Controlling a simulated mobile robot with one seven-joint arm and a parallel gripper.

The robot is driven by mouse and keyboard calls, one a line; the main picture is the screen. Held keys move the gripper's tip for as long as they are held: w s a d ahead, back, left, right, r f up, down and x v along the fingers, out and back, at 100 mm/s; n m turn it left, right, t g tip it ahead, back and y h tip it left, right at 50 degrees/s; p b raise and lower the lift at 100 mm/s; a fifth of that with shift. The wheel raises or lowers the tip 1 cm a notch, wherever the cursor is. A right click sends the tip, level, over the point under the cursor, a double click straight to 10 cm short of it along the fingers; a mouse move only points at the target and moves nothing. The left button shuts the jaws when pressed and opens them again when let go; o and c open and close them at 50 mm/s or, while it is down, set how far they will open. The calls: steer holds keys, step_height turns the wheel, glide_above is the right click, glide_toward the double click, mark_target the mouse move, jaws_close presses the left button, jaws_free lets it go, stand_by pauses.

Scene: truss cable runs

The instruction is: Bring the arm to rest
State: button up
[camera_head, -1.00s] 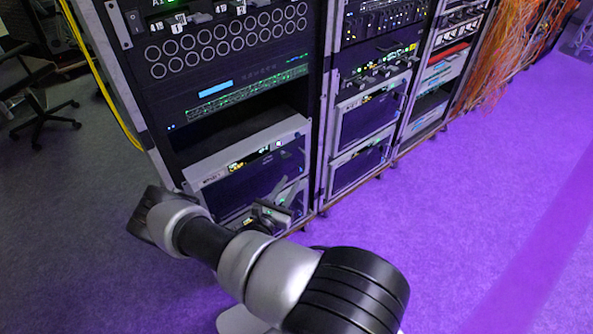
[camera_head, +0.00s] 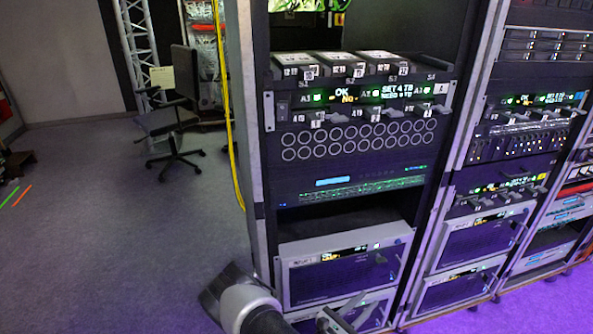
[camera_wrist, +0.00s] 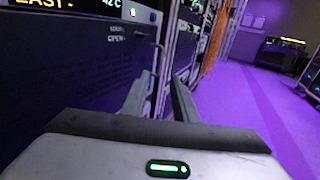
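My arm (camera_head: 245,306) shows at the bottom of the head view, its grey and black links low in front of the rack; most of it is below the frame. My gripper (camera_wrist: 160,95) shows in the wrist view with its two grey fingers apart and nothing between them. In the head view, part of the gripper (camera_head: 345,318) shows at the bottom edge, close in front of the lowest rack unit. I cannot tell whether it touches the rack.
An equipment rack (camera_head: 257,140) stands close ahead, with more racks to the right. A grey panelled unit (camera_head: 340,268) with a handle is low in it. A yellow cable (camera_head: 229,120) hangs along its left side. An office chair (camera_head: 168,125) stands at the back left. The left floor is mostly clear.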

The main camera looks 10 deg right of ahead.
steer(key=s+a+r+m+g+y, duration=0.1)
steer(key=s+r+m+g+y, duration=0.1)
steer(key=r+m+g, duration=0.7)
steer(key=s+a+r+m+g+y, duration=0.15)
steer(key=r+m, duration=0.45)
steer(key=r, duration=0.7)
steer(key=s+a+r+m+t+y, duration=0.25)
steer(key=s+a+r+y, duration=0.2)
steer(key=r, duration=0.35)
steer(key=s+a+r+m+t+y, duration=0.2)
steer(key=s+a+r+m+y, duration=0.15)
steer(key=s+r, duration=0.35)
steer(key=s+a+r+m+t+y, duration=0.25)
steer(key=s+a+r+y, duration=0.2)
steer(key=r, duration=0.45)
step_height(320, 180, up, 18)
steer(key=a+p, duration=0.1)
steer(key=p, duration=1.7)
steer(key=shift+w+m+h, duration=0.2)
steer(key=shift+m+h, duration=0.2)
steer(key=shift+m, duration=0.05)
steer(key=shift+g, duration=0.25)
